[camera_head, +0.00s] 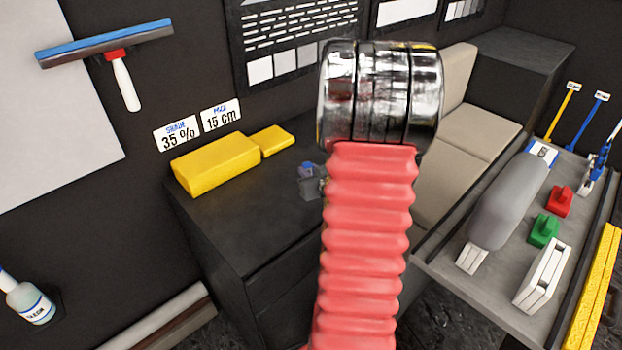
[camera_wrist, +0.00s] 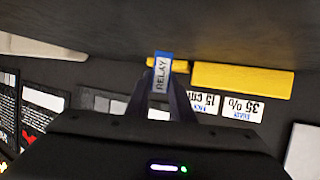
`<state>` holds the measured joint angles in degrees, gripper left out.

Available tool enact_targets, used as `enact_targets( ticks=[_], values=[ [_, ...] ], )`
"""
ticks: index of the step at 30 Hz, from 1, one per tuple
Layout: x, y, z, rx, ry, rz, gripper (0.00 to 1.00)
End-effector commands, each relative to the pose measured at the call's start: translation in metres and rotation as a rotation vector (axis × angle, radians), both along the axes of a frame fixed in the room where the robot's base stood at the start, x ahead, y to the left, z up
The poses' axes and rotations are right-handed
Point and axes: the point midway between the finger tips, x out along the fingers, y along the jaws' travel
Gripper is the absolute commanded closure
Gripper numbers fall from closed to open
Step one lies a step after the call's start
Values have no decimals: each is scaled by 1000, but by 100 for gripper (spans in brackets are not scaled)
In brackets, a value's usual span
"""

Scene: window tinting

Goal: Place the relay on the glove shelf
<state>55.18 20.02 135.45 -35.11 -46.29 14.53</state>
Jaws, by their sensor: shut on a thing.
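The relay (camera_wrist: 161,82), with a blue top and a grey face marked RELAY, is between the dark fingers of my gripper (camera_wrist: 163,88) in the wrist view. The fingers are shut on it. In the head view my red ribbed arm with its shiny metal end hides most of the gripper. A small grey and blue thing (camera_head: 310,182) shows just left of the arm, over the dark cabinet top; I cannot tell if it is the relay. No surface in view is labelled as the glove shelf, so I cannot tell which one it is.
Two yellow blocks (camera_head: 215,164) lie at the back of the dark cabinet (camera_head: 235,228); its front part looks clear. A grey tray (camera_head: 455,283) at right holds red and green blocks, a white frame and tools. A squeegee (camera_head: 108,45) hangs on the wall.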

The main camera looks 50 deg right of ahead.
Motion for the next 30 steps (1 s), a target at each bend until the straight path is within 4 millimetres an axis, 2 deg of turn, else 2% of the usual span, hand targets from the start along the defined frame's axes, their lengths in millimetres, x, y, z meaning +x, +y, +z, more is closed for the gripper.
enact_targets(
  ticks=[3,7,20,21,28,30],
  values=[
    [0,0,-16,3,2,1,100],
    [0,0,-27,2,1,0,100],
    [0,0,-31,0,0,0,100],
    [0,0,-32,0,0,0,78],
    [-1,0,-31,0,0,-1,62],
    [-1,0,-31,0,0,-1,60]
  ],
)
